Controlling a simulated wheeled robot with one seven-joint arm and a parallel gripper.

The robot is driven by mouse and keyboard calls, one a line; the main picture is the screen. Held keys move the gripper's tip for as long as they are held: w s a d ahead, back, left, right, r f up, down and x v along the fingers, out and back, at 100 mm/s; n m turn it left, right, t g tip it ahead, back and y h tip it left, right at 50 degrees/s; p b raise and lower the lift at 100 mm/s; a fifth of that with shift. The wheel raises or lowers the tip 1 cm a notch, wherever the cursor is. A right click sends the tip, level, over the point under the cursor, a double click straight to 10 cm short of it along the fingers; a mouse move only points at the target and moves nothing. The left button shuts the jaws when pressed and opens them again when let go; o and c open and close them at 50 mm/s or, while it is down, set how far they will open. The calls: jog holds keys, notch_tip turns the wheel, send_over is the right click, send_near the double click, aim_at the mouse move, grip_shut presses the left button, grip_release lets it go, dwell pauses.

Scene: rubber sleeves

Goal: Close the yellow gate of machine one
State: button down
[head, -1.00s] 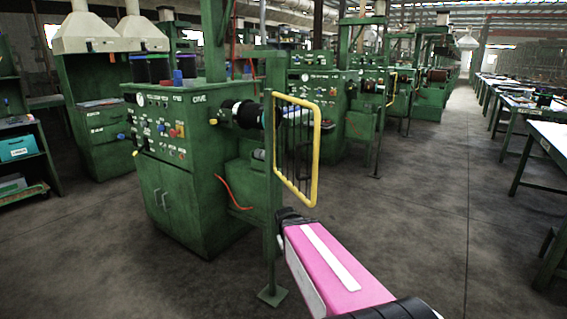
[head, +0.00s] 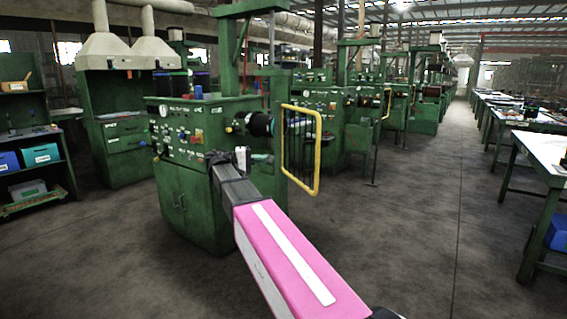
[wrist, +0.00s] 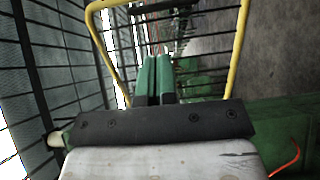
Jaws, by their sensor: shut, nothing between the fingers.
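Machine one (head: 196,200) is a green cabinet with knobs and dials on its sloping panel. Its gate, a yellow frame (head: 318,150) with thin dark bars, stands out from the machine's right side, swung open. In the wrist view, my gripper's fingers (wrist: 156,72) are together and empty, in front of the bars. The yellow frame (wrist: 239,50) runs around both sides of them. Contact with the gate cannot be told.
A black roller (head: 260,125) sticks out of the machine towards the gate. An orange cable (wrist: 288,162) shows at the lower right of the wrist view. A shelf with bins (head: 40,155) stands at left and worktables (head: 540,150) at right. The aisle floor (head: 420,230) is clear.

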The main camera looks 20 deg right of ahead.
jog(key=s+d, duration=0.1)
jog(key=d, duration=1.3)
jog(key=shift+f, duration=0.1)
jog(key=shift+s, duration=0.1)
